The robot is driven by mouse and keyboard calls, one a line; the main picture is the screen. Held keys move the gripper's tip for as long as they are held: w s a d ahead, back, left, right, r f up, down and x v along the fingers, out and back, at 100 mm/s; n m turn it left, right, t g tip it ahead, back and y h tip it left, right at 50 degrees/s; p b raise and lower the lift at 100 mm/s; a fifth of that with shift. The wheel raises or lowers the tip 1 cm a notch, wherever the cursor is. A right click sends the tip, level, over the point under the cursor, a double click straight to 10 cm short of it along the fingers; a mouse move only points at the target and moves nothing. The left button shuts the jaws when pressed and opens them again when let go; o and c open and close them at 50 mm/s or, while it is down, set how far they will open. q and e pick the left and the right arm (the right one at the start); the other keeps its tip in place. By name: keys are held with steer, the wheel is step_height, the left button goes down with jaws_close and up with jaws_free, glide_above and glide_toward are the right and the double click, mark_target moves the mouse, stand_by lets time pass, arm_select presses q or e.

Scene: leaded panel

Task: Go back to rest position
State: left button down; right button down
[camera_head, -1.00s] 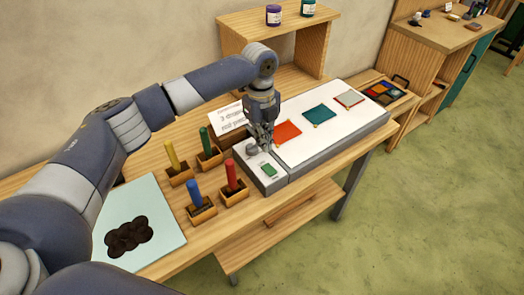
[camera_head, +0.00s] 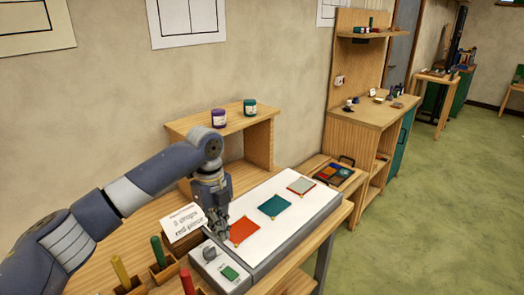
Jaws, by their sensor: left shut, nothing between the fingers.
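My left gripper (camera_head: 219,233) is shut and empty. It points down over the near left end of the white light panel (camera_head: 285,225), close to the grey knob (camera_head: 209,253) on the control box. I cannot tell whether it touches the knob. A green button (camera_head: 230,273) sits beside the knob. Red (camera_head: 243,230), teal (camera_head: 274,206) and grey (camera_head: 301,186) glass squares lie in a row on the panel. My right gripper is out of view.
A written card (camera_head: 184,224) stands behind the control box. Yellow (camera_head: 121,271), green (camera_head: 158,250) and red (camera_head: 187,282) handled tools stand at the lower left. A wooden shelf (camera_head: 262,145) holds purple (camera_head: 218,118) and teal (camera_head: 250,108) jars. Open floor lies right.

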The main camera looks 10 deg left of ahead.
arm_select(q)
steer(key=s+d+f+n+t+h, duration=0.1)
steer(key=s+d+f+n+h, duration=0.1)
steer(key=s+d+f+n, duration=0.4)
steer(key=s+d+f+n+h, duration=0.1)
steer(key=s+d+f+n, duration=0.1)
steer(key=s+d+f, duration=0.65)
steer(key=s+a+f+n+t+y, duration=0.2)
steer(key=s+a+n, duration=0.6)
steer(key=s+a, duration=0.1)
steer(key=s+a+f+n+t+y, duration=0.1)
steer(key=s+a+f+n, duration=0.2)
steer(key=s+a+n, duration=0.55)
step_height(320, 180, down, 28)
steer(key=s+m+g+b, duration=0.1)
steer(key=s+b, duration=0.1)
steer(key=s+a+f, duration=0.2)
steer(key=s+f, duration=0.6)
steer(key=s+a+f+g+b, duration=0.1)
steer(key=s+f, duration=0.7)
steer(key=f, duration=0.1)
steer(key=shift+s+a+g+y, duration=0.3)
steer(key=shift+s+a, duration=0.05)
steer(key=shift+s, duration=0.05)
